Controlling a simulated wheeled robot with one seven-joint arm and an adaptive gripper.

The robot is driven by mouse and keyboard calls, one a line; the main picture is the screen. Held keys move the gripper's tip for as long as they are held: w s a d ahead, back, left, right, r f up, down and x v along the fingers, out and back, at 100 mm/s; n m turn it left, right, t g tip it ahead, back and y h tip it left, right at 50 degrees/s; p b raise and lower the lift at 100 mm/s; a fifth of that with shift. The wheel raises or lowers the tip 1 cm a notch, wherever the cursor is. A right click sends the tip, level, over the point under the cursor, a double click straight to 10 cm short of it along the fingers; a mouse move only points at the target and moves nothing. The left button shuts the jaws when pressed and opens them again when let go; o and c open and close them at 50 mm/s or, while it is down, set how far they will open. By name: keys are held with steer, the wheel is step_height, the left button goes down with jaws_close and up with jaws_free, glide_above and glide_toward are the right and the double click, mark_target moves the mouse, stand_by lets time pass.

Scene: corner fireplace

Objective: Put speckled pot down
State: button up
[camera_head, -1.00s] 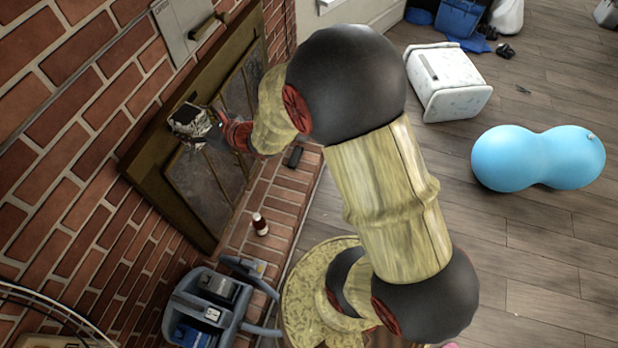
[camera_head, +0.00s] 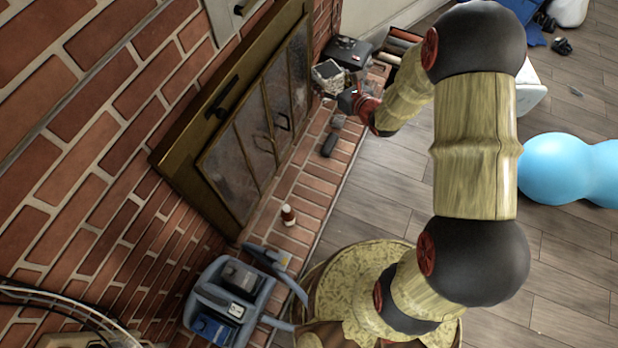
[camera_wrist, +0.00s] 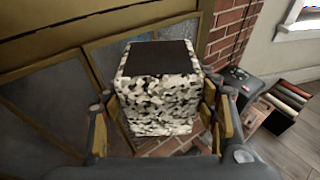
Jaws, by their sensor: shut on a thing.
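The speckled pot (camera_wrist: 158,98) is a square block-shaped pot in black, grey and white with a dark top. It fills the middle of the wrist view between the two fingers of my gripper (camera_wrist: 165,125), which is shut on it. In the head view the pot (camera_head: 329,76) shows at the end of my arm, with my gripper (camera_head: 350,98) just right of it. It appears above the far end of the brick hearth (camera_head: 312,182); I cannot tell whether it touches the bricks.
A brass-framed fireplace (camera_head: 215,110) runs along the hearth. A black box-like item (camera_head: 348,50) stands close behind the pot, also in the wrist view (camera_wrist: 240,82). A dark object (camera_head: 329,145) and a small red-and-white item (camera_head: 288,215) stand on the hearth. Bricks between them are bare.

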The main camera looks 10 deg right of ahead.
step_height(320, 180, down, 14)
steer(key=w+a+y+b, duration=0.1)
steer(key=w+a+b, duration=0.1)
steer(key=w+a, duration=0.1)
steer(key=n+g+y+b, duration=0.1)
steer(key=n+y+b, duration=0.1)
steer(key=b, duration=0.8)
glide_above(305, 191)
step_height(305, 191, down, 47)
steer(key=shift+f, duration=0.1)
steer(key=o, duration=1.5)
